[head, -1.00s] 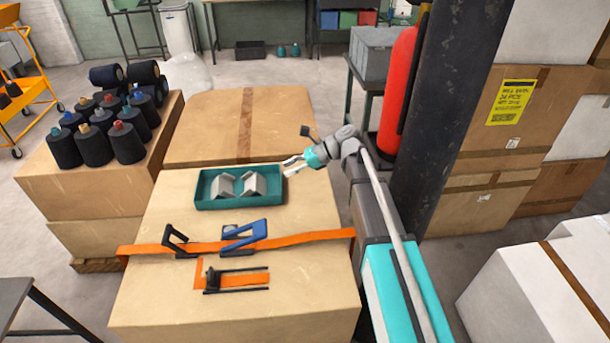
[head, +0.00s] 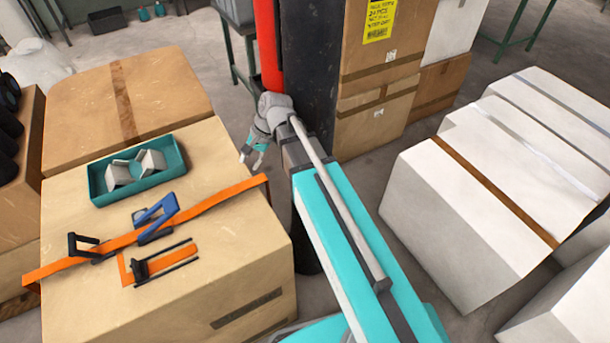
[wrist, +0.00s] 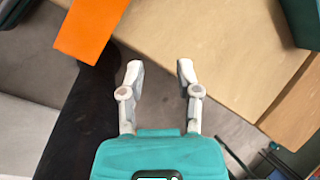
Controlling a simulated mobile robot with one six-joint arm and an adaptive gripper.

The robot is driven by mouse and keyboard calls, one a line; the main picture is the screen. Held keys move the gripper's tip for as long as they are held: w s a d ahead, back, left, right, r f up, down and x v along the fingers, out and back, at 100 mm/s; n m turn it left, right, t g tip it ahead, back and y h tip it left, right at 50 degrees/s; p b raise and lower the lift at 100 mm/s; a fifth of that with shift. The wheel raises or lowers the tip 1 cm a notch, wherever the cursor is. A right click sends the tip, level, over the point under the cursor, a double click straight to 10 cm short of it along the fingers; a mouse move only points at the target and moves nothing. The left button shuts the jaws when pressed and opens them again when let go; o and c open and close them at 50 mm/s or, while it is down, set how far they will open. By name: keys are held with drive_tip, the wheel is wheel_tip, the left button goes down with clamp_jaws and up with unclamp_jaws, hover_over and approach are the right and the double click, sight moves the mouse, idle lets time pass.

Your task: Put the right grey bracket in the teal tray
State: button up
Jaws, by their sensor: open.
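The teal tray (head: 142,189) rests on the tan carton at the left in the head view. Two grey brackets sit side by side in it: the left bracket (head: 118,174) and the right bracket (head: 152,162). My gripper (head: 251,160) is open and empty, to the right of the tray near the carton's right edge, clear of both brackets. In the wrist view its two fingers (wrist: 159,73) are spread with nothing between them. A teal edge shows in the upper right corner there, probably the tray; no bracket is visible in that view.
A dark pillar (head: 309,75) and red cylinder (head: 268,45) stand behind my arm. White boxes (head: 455,215) fill the right.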

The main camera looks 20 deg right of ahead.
drive_tip(key=s+d+f+n+h, duration=0.2)
drive_tip(key=s+d+n+h, duration=0.3)
drive_tip(key=d, duration=0.9)
drive_tip(key=s+n, duration=0.1)
drive_tip(key=s, duration=0.2)
drive_tip(key=shift+n+t+h, duration=0.3)
drive_tip(key=shift+n, duration=0.1)
wheel_tip(320, 180, up, 9)
drive_tip(key=p, duration=0.9)
drive_tip(key=shift+r, duration=0.15)
